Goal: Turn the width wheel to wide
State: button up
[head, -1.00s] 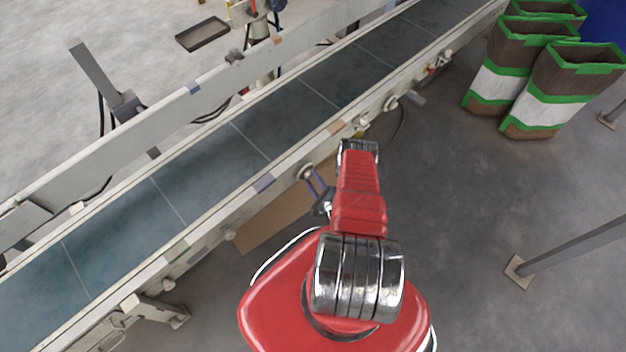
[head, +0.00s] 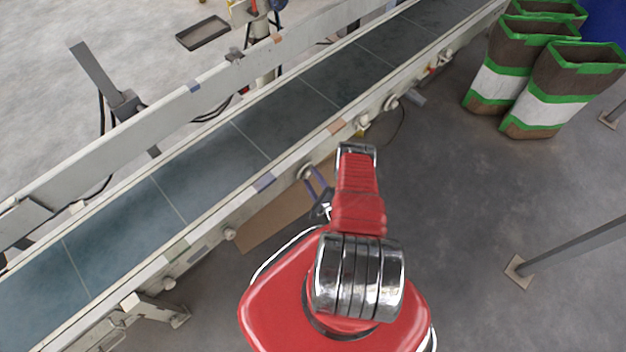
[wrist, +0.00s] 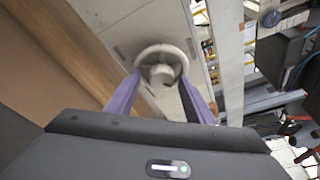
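The width wheel (wrist: 161,62) is a pale round handwheel with a hub. In the wrist view it lies straight ahead, at the fingertips, and is slightly blurred. In the head view a pale round knob (head: 306,172) on the conveyor's near side rail appears to be this wheel. My gripper (wrist: 160,76) has two purple fingers, spread apart, with their tips at the lower left and right of the wheel's rim. Whether they touch the rim I cannot tell. In the head view my gripper (head: 319,182) is partly hidden by my red arm. No wide or narrow mark is readable.
The conveyor belt (head: 210,170) runs diagonally past my arm, with more knobs (head: 391,103) along its near rail. Brown, white and green bags (head: 560,90) stand at upper right. A grey post (head: 570,247) stands at right. Open floor lies between.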

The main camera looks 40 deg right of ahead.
jog(key=shift+s, duration=0.1)
jog(key=v, duration=1.3)
jog(key=shift+s, duration=0.25)
jog(key=shift+a, duration=0.1)
jog(key=shift+r, duration=0.1)
